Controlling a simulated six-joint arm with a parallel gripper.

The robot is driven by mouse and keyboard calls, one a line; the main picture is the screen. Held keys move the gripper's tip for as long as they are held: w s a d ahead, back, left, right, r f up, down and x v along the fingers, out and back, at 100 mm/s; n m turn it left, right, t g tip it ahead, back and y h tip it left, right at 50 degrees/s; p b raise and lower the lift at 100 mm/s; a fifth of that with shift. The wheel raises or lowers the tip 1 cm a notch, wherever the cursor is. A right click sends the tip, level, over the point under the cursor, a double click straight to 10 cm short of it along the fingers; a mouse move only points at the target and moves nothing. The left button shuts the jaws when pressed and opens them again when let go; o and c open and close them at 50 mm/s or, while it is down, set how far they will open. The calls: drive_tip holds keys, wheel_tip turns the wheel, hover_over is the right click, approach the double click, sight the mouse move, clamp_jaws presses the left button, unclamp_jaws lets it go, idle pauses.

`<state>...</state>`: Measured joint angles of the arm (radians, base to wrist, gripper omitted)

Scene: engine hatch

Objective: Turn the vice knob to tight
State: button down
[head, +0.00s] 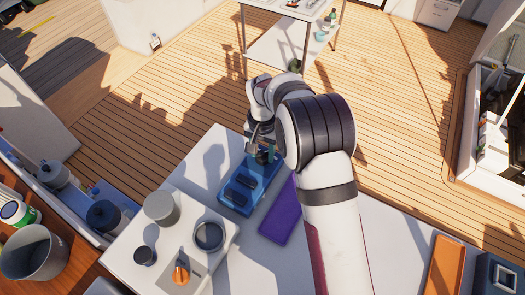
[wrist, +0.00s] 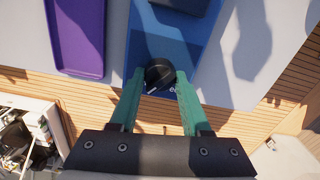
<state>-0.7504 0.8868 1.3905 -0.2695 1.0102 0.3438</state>
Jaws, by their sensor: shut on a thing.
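The vice knob (wrist: 160,72) is a round black knob on the near end of a blue vice base (wrist: 143,43) in the wrist view. Its white pointer mark points down and left. My gripper (wrist: 159,79) has its two green fingers on either side of the knob and is shut on it. White lettering beside the knob is partly hidden by the right finger. In the head view the blue vice (head: 222,197), with black blocks on top, lies on the white table. My gripper (head: 262,153) is at its far end and hides the knob there.
A purple tray (head: 280,212) lies just right of the vice. A grey cup (head: 161,207), a round dark-rimmed pot (head: 208,236) and an orange knob (head: 181,275) are at front left. An orange tray (head: 444,264) lies far right. Wooden deck (head: 400,90) lies beyond the table.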

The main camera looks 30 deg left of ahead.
sight(263, 153)
drive_tip(key=shift+m, duration=0.5)
drive_tip(key=shift+c, duration=1.8)
unclamp_jaws()
drive_tip(key=shift+r, duration=0.15)
wheel_tip(263, 153, up, 16)
drive_tip(key=shift+f, duration=0.25)
drive_tip(key=shift+d, duration=0.1)
